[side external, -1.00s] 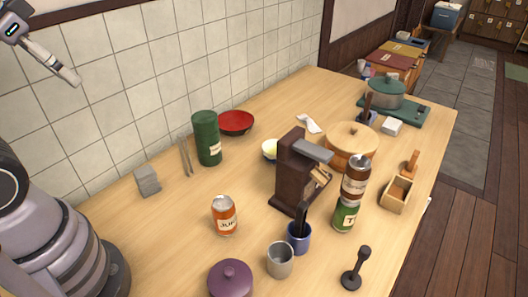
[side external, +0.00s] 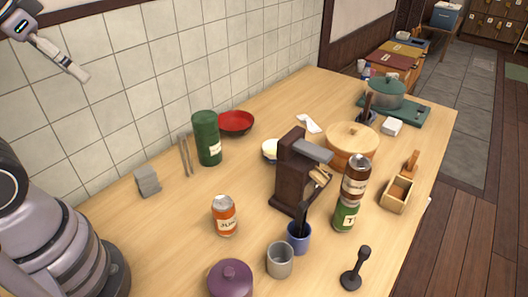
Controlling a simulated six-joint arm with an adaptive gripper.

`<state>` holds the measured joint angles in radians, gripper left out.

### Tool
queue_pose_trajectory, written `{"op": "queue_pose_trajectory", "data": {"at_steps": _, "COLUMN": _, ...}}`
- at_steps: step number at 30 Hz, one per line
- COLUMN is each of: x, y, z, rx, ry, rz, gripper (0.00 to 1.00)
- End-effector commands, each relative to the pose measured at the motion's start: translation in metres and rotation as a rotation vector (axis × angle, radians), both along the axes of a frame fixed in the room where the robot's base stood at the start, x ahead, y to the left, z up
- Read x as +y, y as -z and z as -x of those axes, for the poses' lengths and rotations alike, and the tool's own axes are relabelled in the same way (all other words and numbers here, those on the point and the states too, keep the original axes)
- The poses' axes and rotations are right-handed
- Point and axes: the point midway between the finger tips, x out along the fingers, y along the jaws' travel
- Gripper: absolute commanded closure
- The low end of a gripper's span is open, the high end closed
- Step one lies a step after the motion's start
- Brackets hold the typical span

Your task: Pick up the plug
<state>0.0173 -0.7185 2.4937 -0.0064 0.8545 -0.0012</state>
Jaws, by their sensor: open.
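No thing in the side external view is clearly a plug. A small white block (side external: 392,126) lies near the green tray at the back right, and a grey block (side external: 148,181) stands at the left of the table. They are too small to identify surely. My gripper (side external: 78,74) is at the upper left, seen edge-on in front of the tiled wall. It is high above the table, open and empty, apart from all objects. The gap between its fingers is hard to see.
A dark brown machine (side external: 292,175) stands mid-table. An orange can (side external: 224,215), blue cup (side external: 299,238), grey cup (side external: 279,260) and black upright tool (side external: 356,268) stand nearer. The left-middle table is fairly clear.

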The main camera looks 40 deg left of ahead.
Motion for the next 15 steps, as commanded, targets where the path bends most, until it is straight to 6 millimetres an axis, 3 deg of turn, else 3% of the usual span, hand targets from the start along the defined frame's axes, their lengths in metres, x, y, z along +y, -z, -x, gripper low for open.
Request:
{"op": "queue_pose_trajectory", "data": {"at_steps": 5, "x": -0.036, "y": 0.000, "z": -0.076, "rx": -0.101, "ry": 0.098, "rz": 0.051, "gripper": 0.46}}
{"op": "queue_pose_trajectory", "data": {"at_steps": 9, "x": -0.093, "y": 0.012, "z": -0.152, "rx": -0.231, "ry": 0.184, "rz": 0.118, "gripper": 0.46}}
{"op": "queue_pose_trajectory", "data": {"at_steps": 15, "x": -0.191, "y": 0.052, "z": -0.226, "rx": -0.418, "ry": 0.275, "rz": 0.203, "gripper": 0.46}}
